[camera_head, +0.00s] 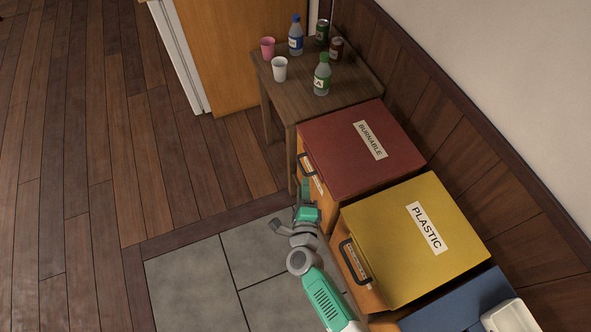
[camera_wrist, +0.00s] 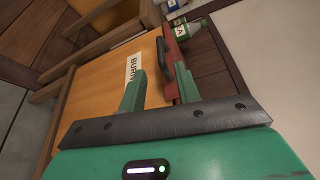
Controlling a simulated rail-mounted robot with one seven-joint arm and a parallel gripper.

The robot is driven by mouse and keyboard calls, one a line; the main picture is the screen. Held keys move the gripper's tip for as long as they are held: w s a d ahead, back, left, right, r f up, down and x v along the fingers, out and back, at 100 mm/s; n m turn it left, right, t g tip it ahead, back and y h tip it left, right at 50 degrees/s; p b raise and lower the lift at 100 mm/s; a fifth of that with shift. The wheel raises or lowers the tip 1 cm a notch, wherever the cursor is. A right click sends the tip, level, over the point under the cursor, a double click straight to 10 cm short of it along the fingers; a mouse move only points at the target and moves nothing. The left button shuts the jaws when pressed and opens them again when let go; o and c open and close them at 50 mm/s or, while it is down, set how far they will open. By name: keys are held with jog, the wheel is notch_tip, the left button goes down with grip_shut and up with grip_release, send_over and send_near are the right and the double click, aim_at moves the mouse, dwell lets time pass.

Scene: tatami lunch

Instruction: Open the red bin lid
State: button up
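The red bin lid (camera_head: 350,150), labelled BURNABLE, lies closed on its wooden bin. Its black handle (camera_head: 306,168) sticks out at the front left edge. My gripper (camera_head: 305,192) is beside the bin front, just below the handle in the head view. In the wrist view, my gripper's two green fingers (camera_wrist: 158,80) are spread apart, with nothing held. The handle (camera_wrist: 163,54) shows beyond the fingertips, roughly between them, with the red lid edge (camera_wrist: 171,75) next to it. I cannot tell whether a finger touches the lid or handle.
A yellow PLASTIC bin lid (camera_head: 385,240) with a black handle stands beside the red one, and a blue lid (camera_head: 450,305) is nearer. A wooden table (camera_head: 295,95) behind holds bottles, cans and cups. A wall (camera_head: 520,80) bounds the right. The floor (camera_head: 190,280) at left is clear.

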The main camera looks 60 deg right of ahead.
aim_at(302, 168)
jog(key=b+x, duration=0.3)
jog(key=x, duration=0.3)
jog(key=shift+w+d, duration=0.2)
jog(key=shift+w+d+r+b, duration=0.1)
jog(key=shift+w+d+b, duration=0.25)
jog(key=shift+d, duration=0.2)
jog(key=shift+s, duration=0.1)
jog(key=shift+c, duration=0.4)
grip_shut()
